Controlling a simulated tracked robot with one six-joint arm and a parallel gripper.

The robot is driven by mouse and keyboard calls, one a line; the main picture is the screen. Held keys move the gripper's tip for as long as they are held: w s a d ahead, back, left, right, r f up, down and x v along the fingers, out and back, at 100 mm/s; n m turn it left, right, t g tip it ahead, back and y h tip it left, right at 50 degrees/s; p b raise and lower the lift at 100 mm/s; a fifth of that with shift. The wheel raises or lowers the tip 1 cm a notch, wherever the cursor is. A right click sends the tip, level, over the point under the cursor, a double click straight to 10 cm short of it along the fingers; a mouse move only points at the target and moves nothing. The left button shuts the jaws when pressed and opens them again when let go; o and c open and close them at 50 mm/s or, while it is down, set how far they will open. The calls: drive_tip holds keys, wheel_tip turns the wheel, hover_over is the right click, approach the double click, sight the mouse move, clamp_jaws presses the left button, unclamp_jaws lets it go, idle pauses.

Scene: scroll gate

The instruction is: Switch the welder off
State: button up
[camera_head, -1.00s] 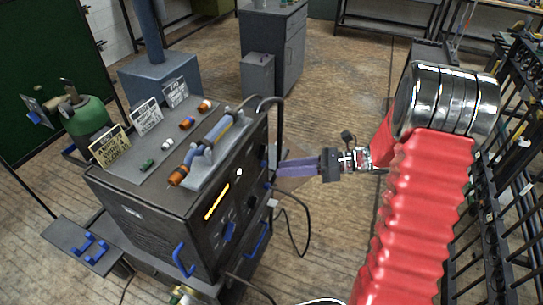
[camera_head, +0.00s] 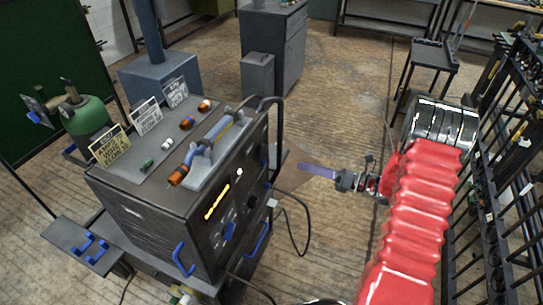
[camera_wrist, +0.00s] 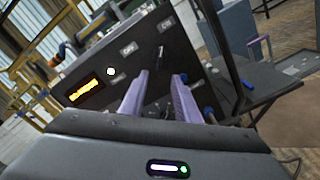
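The welder (camera_head: 150,220) is a dark box on a cart at left centre in the head view. Its front panel carries a lit orange display (camera_head: 217,203), also in the wrist view (camera_wrist: 86,92), and a bright white lamp (camera_wrist: 110,71). A small switch lever (camera_wrist: 160,57) shows between two small labels in the wrist view; its exact setting is hard to tell. My gripper (camera_wrist: 160,78) has purple fingers apart with nothing between them, pointed at the panel. In the head view my gripper (camera_head: 302,166) is right of the welder, clear of it.
Blue handles (camera_head: 182,258) stick out of the welder's front, and a black cable (camera_head: 304,235) hangs at its right side. A grey cabinet (camera_head: 285,45) stands behind. Black racks (camera_head: 490,190) line the right. Open floor lies between.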

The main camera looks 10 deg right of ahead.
sight(262, 152)
drive_tip(key=x, duration=1.3)
drive_tip(key=shift+w+a, duration=0.2)
drive_tip(key=shift+a, duration=0.1)
drive_tip(key=shift+c, duration=0.2)
